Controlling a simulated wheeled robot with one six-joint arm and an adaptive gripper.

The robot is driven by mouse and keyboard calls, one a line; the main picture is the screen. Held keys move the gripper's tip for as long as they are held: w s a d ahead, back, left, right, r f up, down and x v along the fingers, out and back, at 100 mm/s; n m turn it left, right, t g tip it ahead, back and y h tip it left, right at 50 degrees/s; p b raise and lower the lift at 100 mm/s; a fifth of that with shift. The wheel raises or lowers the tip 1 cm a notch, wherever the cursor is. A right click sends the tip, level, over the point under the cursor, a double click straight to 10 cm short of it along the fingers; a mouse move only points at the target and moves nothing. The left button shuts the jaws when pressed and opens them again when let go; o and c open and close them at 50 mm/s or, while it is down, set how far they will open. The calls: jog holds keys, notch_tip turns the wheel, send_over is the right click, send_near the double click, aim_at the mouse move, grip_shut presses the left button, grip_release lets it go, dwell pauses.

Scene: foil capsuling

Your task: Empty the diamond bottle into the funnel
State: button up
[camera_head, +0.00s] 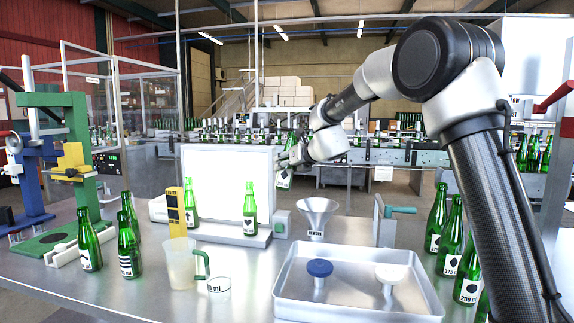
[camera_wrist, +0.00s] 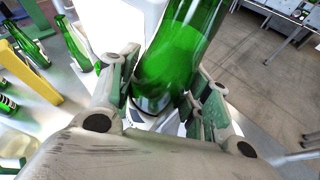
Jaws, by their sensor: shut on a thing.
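My gripper (camera_head: 291,160) is shut on a green bottle (camera_head: 285,179), raised in front of the right edge of the white panel. The bottle is nearly upright; its label is too small to read, so I cannot tell if it bears a diamond. In the wrist view the green bottle (camera_wrist: 182,50) sits between both fingers of my gripper (camera_wrist: 165,95). The grey metal funnel (camera_head: 317,213), with a small label, stands on the bench below and to the right of the held bottle, apart from it. Another green bottle (camera_head: 250,212) with a dark shape on its label stands before the panel.
A clear jug (camera_head: 180,265) and a small clear cup (camera_head: 219,288) stand at the front. A metal tray (camera_head: 345,303) holds a blue-topped and a white-topped piece. Several green bottles stand left and right. A white panel (camera_head: 225,180) stands behind; a teal-handled device (camera_head: 388,220) is right of the funnel.

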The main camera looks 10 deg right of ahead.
aim_at(289, 140)
jog(key=m+y, duration=0.2)
jog(key=m, duration=0.1)
jog(key=shift+w+d+f+m+g, duration=0.1)
jog(key=shift+d+m+g, duration=0.2)
jog(key=m+y, duration=0.3)
jog(key=m, duration=0.1)
jog(key=shift+a+f+m, duration=0.1)
jog(key=shift+m, duration=0.3)
jog(key=m+t+y, duration=0.1)
jog(key=m, duration=0.4)
jog(key=shift+a+t+y, duration=0.1)
jog(key=shift+t+y, duration=0.3)
jog(key=m+t, duration=0.1)
jog(key=m, duration=0.2)
jog(key=m+t, duration=0.1)
jog(key=m, duration=0.3)
jog(key=shift+r+t, duration=0.2)
jog(key=shift+t, duration=0.1)
jog(key=shift+r, duration=0.1)
jog(key=shift+r, duration=3.9)
